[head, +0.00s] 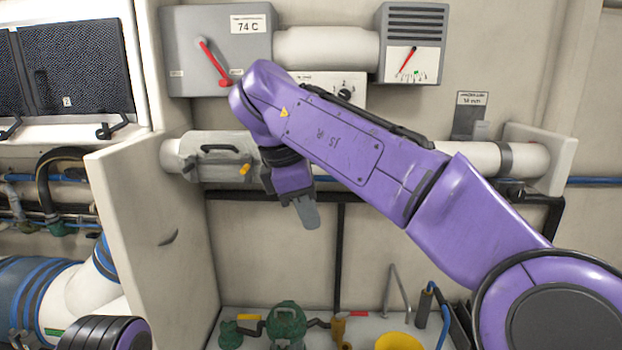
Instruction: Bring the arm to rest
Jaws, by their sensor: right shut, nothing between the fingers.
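My right arm, purple, comes in from the lower right and reaches up and left across the middle of the head view. Its gripper (306,211) hangs downward at the arm's end, shut and empty, in front of the back wall and below the horizontal white pipe. The gripper is apart from the fittings on the shelf below it. A dark rounded part of my left arm shows at the bottom left edge; my left gripper is not in view.
A grey panel (181,50) with a red lever and a "74 C" label is behind the arm's elbow. A gauge box (413,22) is to its right. A green pump (287,326) and a yellow bowl (398,342) stand below. A cream partition (150,225) stands left.

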